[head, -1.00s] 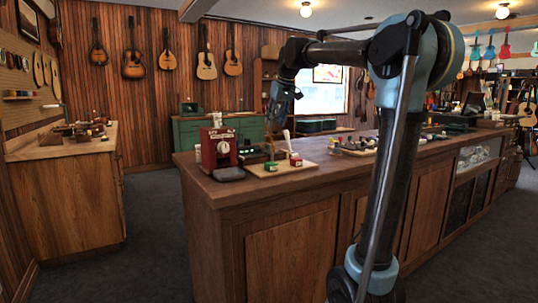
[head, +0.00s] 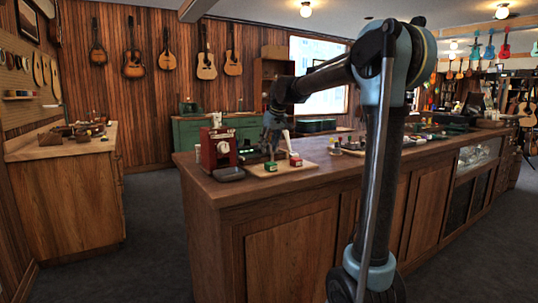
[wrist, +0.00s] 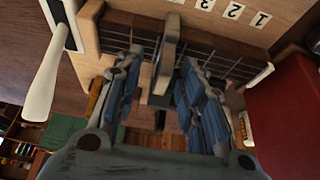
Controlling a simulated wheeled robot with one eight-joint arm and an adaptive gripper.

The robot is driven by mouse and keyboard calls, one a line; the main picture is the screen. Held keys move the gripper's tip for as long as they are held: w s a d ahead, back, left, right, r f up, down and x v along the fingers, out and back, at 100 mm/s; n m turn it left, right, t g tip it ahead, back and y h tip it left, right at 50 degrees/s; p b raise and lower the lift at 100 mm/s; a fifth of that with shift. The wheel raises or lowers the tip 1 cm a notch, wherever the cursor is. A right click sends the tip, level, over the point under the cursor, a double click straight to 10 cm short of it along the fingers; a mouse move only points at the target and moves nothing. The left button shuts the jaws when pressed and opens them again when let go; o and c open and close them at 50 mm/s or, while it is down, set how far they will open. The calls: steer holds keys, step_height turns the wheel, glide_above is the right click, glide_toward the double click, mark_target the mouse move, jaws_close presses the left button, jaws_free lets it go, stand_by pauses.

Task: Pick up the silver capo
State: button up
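The silver capo (wrist: 167,55) shows in the wrist view as a grey bar standing across a dark fretted neck piece with strings (wrist: 215,52). My gripper (wrist: 160,70) is open, with one blue-padded finger on each side of the capo. Gaps show between the fingers and the capo, and its lower end reaches in between them. In the head view my gripper (head: 270,148) points down over the counter, just right of a red device with a dial. The capo cannot be made out there.
The neck piece lies on a light board (head: 262,173) marked with numbers. The red device (head: 218,151) stands close on the left in the head view. Small red-and-green boxes (head: 296,161) sit to the right. A white handle-like thing (wrist: 47,75) is near in the wrist view.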

steer(key=shift+w+a+f, duration=0.1)
steer(key=shift+w+f, duration=0.05)
steer(key=shift+f, duration=0.3)
jaws_close()
steer(key=shift+r, duration=0.1)
